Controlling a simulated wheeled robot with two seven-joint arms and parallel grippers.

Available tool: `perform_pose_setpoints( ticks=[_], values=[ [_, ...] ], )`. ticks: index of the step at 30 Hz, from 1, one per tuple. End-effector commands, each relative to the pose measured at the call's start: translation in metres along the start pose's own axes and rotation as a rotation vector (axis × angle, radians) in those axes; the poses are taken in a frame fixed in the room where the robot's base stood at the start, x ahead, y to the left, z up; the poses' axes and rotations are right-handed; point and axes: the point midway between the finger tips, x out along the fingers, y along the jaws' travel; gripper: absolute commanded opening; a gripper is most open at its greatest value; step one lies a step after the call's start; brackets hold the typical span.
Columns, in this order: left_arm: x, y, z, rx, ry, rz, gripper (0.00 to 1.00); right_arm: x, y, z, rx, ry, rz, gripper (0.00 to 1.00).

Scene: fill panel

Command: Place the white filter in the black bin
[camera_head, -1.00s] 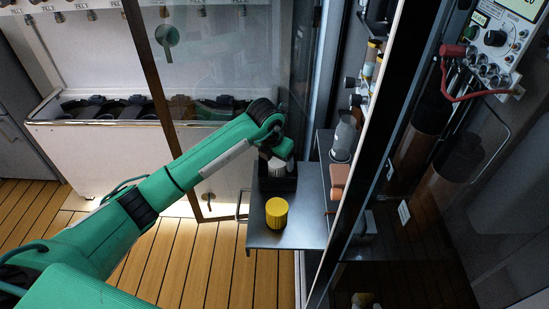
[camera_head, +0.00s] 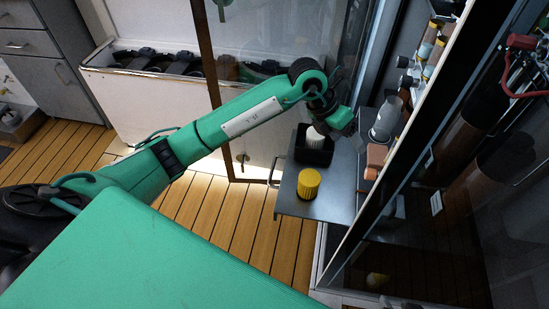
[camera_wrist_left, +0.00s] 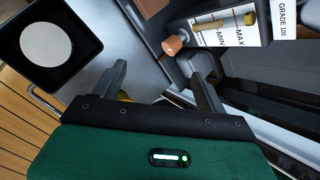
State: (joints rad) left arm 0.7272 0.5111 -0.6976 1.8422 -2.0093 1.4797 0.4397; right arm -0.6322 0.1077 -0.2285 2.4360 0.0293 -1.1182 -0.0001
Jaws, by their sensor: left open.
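The white filter (camera_head: 316,138) stands in the black bin (camera_head: 313,157) on the grey shelf. In the left wrist view the filter's round white top (camera_wrist_left: 46,44) sits inside the square bin (camera_wrist_left: 88,45). My left gripper (camera_head: 342,121) is just right of and above the bin, apart from the filter. Its two fingers are spread wide with nothing between them in the left wrist view (camera_wrist_left: 158,76). Its fingertips are hard to make out in the head view. My right gripper is not in view.
A yellow ribbed filter (camera_head: 309,184) stands on the shelf (camera_head: 300,207) in front of the bin. An orange-brown block (camera_head: 376,160) and a clear vessel (camera_head: 385,122) are at the right. A glass door (camera_head: 265,100) stands open behind my arm.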

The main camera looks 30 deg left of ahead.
Motion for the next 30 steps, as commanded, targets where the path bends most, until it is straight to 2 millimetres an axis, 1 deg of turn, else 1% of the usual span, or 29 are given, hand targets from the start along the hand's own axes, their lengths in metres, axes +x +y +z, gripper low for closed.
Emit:
perform_pose_setpoints(
  ticks=[1,2,3,5,6,8,9,11,13,15,17,18,20,21,23,24,26,27,29,30],
  values=[
    [0.013,-0.03,-0.009,-0.007,-0.035,-0.144,0.74,0.0,0.0,-0.001,0.001,0.001,0.0,0.36],
    [0.017,-0.049,-0.012,-0.017,-0.064,-0.233,0.74,0.0,0.0,-0.001,0.001,0.001,0.0,0.36],
    [0.019,-0.071,-0.014,-0.036,-0.106,-0.347,0.74,0.0,0.0,-0.001,0.001,0.001,0.0,0.36],
    [0.016,-0.102,-0.018,-0.08,-0.171,-0.513,0.74,0.0,0.0,-0.001,0.001,0.002,0.0,0.36],
    [0.011,-0.12,-0.018,-0.119,-0.217,-0.618,0.74,0.0,0.0,-0.001,0.001,0.002,0.0,0.36],
    [0.001,-0.141,-0.019,-0.193,-0.289,-0.767,0.74,0.0,0.0,-0.001,0.002,0.002,0.0,0.36],
    [-0.008,-0.152,-0.018,-0.249,-0.34,-0.86,0.74,0.0,0.001,-0.001,0.002,0.002,0.0,0.36],
    [-0.023,-0.162,-0.016,-0.348,-0.415,-0.988,0.74,0.0,0.001,-0.001,0.002,0.002,0.0,0.36],
    [-0.041,-0.164,-0.014,-0.484,-0.507,-1.121,0.74,0.0,0.001,-0.001,0.002,0.002,0.0,0.36],
    [-0.057,-0.158,-0.013,-0.642,-0.599,-1.234,0.74,0.0,0.001,-0.001,0.001,0.002,0.001,0.36],
    [-0.068,-0.145,-0.013,-0.794,-0.676,-1.312,0.74,0.0,0.001,0.0,0.0,0.002,0.001,0.36],
    [-0.074,-0.133,-0.015,-0.903,-0.727,-1.353,0.74,0.0,0.001,0.0,0.0,0.001,0.001,0.36],
    [-0.078,-0.114,-0.02,-1.076,-0.797,-1.398,0.74,0.0,0.002,0.0,-0.001,0.001,0.001,0.36],
    [-0.079,-0.099,-0.025,-1.198,-0.841,-1.417,0.74,0.0,0.002,0.0,-0.002,0.001,0.001,0.36],
    [-0.076,-0.075,-0.037,-1.388,-0.9,-1.426,0.74,0.0,0.002,0.0,-0.003,0.0,0.001,0.36],
    [-0.072,-0.059,-0.047,-1.518,-0.932,-1.421,0.74,0.0,0.002,0.0,-0.003,0.0,0.001,0.36],
    [-0.062,-0.037,-0.066,-1.72,-0.973,-1.391,0.74,0.0,0.002,0.0,-0.003,0.0,0.001,0.36],
    [-0.053,-0.023,-0.082,-1.856,-0.991,-1.359,0.74,0.0,0.002,0.001,-0.004,-0.001,0.001,0.36],
    [-0.038,-0.006,-0.109,-2.063,-1.005,-1.29,0.74,0.0,0.002,0.001,-0.004,-0.001,0.001,0.36],
    [-0.027,0.003,-0.129,-2.198,-1.006,-1.231,0.74,0.0,0.002,0.001,-0.004,-0.002,0.001,0.36]
  ],
)
